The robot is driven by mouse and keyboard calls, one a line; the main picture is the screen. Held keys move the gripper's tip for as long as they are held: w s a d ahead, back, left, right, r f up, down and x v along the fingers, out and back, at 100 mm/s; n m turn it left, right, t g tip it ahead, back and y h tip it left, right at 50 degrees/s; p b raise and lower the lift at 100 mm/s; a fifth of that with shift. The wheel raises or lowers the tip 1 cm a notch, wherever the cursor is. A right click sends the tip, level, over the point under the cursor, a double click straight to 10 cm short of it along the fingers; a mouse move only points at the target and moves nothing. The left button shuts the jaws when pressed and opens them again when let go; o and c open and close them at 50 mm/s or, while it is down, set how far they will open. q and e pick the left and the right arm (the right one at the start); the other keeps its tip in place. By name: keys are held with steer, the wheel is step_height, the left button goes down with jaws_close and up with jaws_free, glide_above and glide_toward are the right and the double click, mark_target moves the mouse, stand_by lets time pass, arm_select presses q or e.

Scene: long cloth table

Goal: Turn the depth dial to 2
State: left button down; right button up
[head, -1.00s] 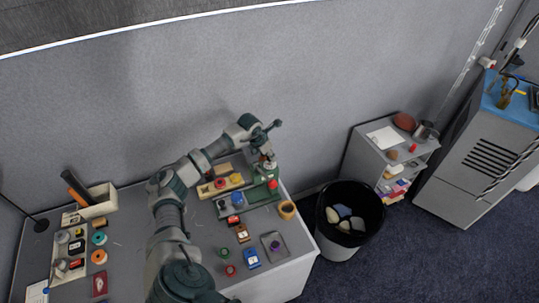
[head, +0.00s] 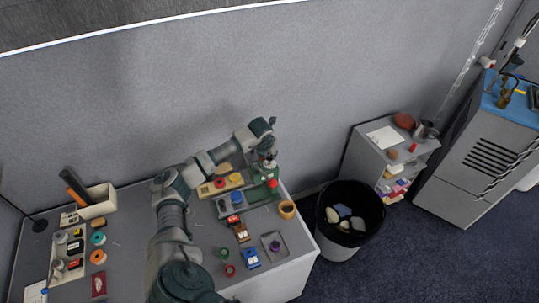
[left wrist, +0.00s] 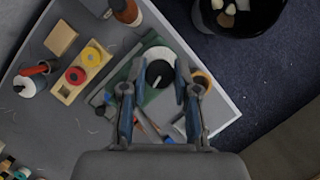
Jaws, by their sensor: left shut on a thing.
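The depth dial (left wrist: 160,72) is a black knob with a white pointer line on a white disc, in the middle of the left wrist view. It is on the green machine (head: 263,191) at the right back of the table. My left gripper (left wrist: 157,88) is shut on the dial, with one finger on each side of it. In the head view my left gripper (head: 265,150) is over the top of the machine, and the dial is hard to make out there. The dial's numbers are too small to read. My right gripper is not in view.
The wooden block with red and yellow rings (head: 220,185) is left of the machine. An orange-tan ring (head: 287,209) is to its right, near the table edge. A black bin (head: 350,190) stands on the floor. Blue and brown small items lie in front.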

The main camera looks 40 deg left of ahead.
arm_select(q)
steer(key=shift+s+d+f+n+y, duration=0.15)
steer(key=shift+f+n+y, duration=0.25)
steer(key=shift+n, duration=0.4)
steer(key=shift+g, duration=0.3)
steer(key=c, duration=1.2)
jaws_free()
steer(key=o, duration=0.3)
steer(key=shift+r, duration=0.15)
steer(key=v, duration=1.1)
steer(key=shift+r, duration=0.25)
steer(key=shift+a, duration=0.25)
